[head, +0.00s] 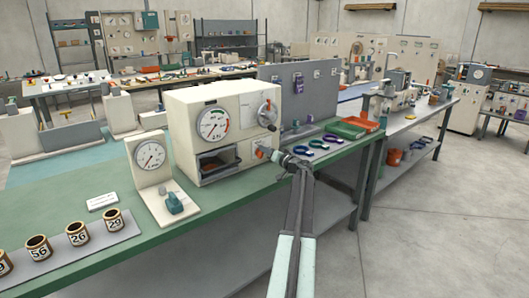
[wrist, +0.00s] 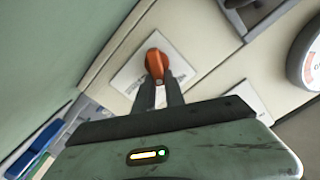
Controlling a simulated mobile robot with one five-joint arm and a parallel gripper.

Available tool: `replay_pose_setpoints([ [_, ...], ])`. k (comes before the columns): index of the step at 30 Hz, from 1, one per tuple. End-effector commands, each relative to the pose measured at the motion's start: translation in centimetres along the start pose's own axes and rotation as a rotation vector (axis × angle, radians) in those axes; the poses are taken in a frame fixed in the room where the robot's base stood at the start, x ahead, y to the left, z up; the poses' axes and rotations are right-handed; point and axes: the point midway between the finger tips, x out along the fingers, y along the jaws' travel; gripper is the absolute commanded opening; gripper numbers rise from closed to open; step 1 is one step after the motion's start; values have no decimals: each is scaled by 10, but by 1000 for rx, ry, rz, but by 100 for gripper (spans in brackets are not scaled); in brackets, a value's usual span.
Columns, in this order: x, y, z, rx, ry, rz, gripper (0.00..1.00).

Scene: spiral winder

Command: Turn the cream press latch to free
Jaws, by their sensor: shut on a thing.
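The cream press (head: 185,120) stands on the green bench, with a dial and an open drawer-like slot on its front. An orange latch handle (wrist: 155,62) sits on a pale square plate (wrist: 128,74) on the press's face. My gripper (wrist: 157,88) is shut on the orange latch, one finger on each side of it. In the wrist view the handle lies roughly in line with the fingers, slightly tilted.
A round crank wheel (head: 268,114) is just above my gripper. A gauge on a cream stand (head: 150,158) is left of the press. Numbered cups (head: 77,234) stand at front left.

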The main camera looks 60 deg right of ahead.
Motion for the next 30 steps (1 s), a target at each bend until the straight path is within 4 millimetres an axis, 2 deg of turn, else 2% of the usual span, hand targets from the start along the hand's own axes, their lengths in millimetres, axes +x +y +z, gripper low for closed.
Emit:
replay_pose_setpoints([
  [21,1,14,4,674,3,-1,0],
  [30,1,18,7,890,4,-1,0],
])
